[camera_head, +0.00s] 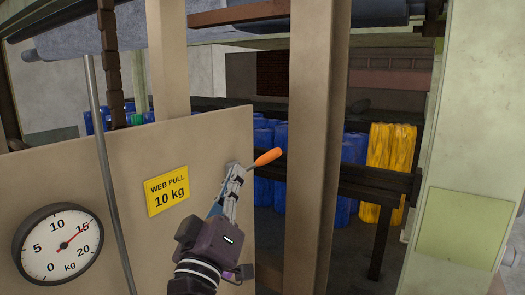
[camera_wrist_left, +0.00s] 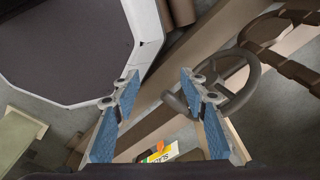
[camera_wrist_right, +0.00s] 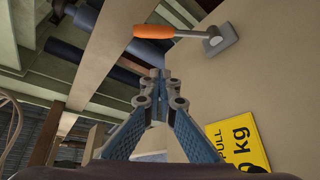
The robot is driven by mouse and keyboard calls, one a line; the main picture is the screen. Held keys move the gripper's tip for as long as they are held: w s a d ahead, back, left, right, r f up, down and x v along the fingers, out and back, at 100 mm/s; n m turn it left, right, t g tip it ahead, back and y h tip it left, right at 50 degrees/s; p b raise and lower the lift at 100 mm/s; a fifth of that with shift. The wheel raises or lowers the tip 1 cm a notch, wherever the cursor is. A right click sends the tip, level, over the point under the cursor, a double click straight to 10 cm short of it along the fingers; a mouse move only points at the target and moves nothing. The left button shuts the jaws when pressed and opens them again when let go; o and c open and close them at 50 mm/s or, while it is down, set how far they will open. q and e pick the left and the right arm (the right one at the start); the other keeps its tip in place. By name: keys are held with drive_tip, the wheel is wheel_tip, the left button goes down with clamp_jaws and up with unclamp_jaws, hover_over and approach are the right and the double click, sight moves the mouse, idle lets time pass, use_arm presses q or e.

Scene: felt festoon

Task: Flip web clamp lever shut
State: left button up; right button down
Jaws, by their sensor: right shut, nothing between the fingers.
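The web clamp lever has an orange handle (camera_head: 267,157) and juts out past the right edge of a tan panel (camera_head: 110,165). In the right wrist view the handle (camera_wrist_right: 154,31) lies nearly level, its grey shank running right to a square grey pivot block (camera_wrist_right: 226,41) on the panel. My right gripper (camera_head: 236,168) is shut and empty, its fingertips just below and left of the handle in the head view. In the right wrist view the fingertips (camera_wrist_right: 155,76) sit below the handle, with a gap showing. My left gripper (camera_wrist_left: 158,78) is open and empty, seen only in its wrist view.
A yellow sign (camera_head: 167,190) reads "WEB PULL 10 kg". A round dial (camera_head: 57,245) has its needle near 15. A tan post (camera_head: 315,150) stands right of the lever. A dark handwheel (camera_wrist_left: 232,85) is beyond the left gripper. Blue and yellow rolls (camera_head: 390,160) stand behind.

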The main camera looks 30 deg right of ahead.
drive_tip(key=r, duration=0.1)
wheel_tip(320, 180, up, 5)
drive_tip(key=p, duration=0.6)
hover_over(258, 163)
drive_tip(key=a, duration=0.2)
use_arm(q)
wheel_tip(258, 163, up, 7)
drive_tip(key=p, duration=0.1)
drive_tip(key=shift+s+a, duration=0.35)
drive_tip(key=shift+s, duration=0.05)
use_arm(e)
drive_tip(key=f, duration=0.1)
drive_tip(key=s+d+f, duration=0.1)
drive_tip(key=f, duration=0.1)
drive_tip(key=shift+s+d+f, duration=0.15)
drive_tip(key=shift+s+f, duration=0.15)
drive_tip(key=shift+f, duration=0.1)
